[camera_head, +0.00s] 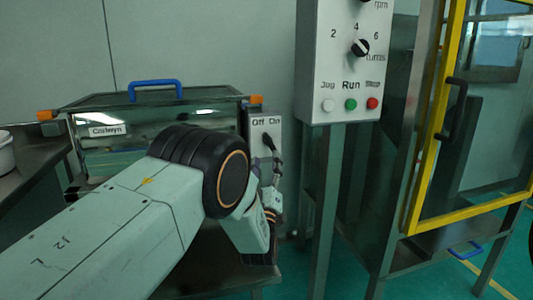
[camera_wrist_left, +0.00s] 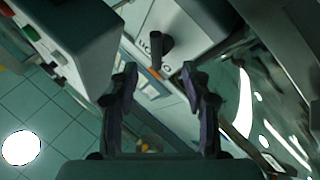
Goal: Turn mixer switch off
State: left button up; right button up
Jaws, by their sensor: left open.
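The mixer switch (camera_head: 267,139) is a black knob on a small grey box labelled Off and On, right of the lidded mixer (camera_head: 110,152). In the head view, its lower part is close to my left gripper (camera_head: 268,163), whose fingers point up toward it. In the left wrist view, the switch (camera_wrist_left: 158,48) stands out from its pale panel, just beyond and roughly between the fingertips of my left gripper (camera_wrist_left: 159,75). The fingers are apart with nothing between them. I cannot tell if a finger touches the switch, or its exact setting. My right gripper is not in view.
A control box (camera_head: 345,75) with a dial and white, green and red buttons stands right of the switch box. A yellow-framed door (camera_head: 428,120) is farther right. A blue handle (camera_head: 155,85) tops the mixer lid. A white container (camera_head: 5,152) sits at the left edge.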

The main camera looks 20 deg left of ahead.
pick_arm(q)
jog(key=v, duration=0.7)
jog(key=shift+y, duration=0.3)
jog(key=shift+f, duration=0.1)
jog(key=s+a+f+m+g+h+p, duration=0.25)
jog(key=s+f+g, duration=0.35)
jog(key=f, duration=0.3)
jog(key=s+a+f+m+g+h+p, duration=0.1)
jog(key=s+f+m+g+h+p, duration=0.15)
jog(key=s+f+g, duration=0.55)
jog(key=s+f+m+g+p, duration=0.1)
jog(key=s+g, duration=0.4)
jog(key=s, duration=1.1)
jog(key=s+f+m+g+h+p, duration=0.1)
jog(key=s+f+m+g+p, duration=0.1)
jog(key=s, duration=1.4)
notch_tip(320, 180, down, 3)
jog(key=g+p, duration=0.1)
jog(key=g, duration=0.1)
jog(key=shift+s+d+r+g+p, duration=0.2)
jog(key=shift+s+d+g+p, duration=0.1)
jog(key=shift+d+g, duration=0.1)
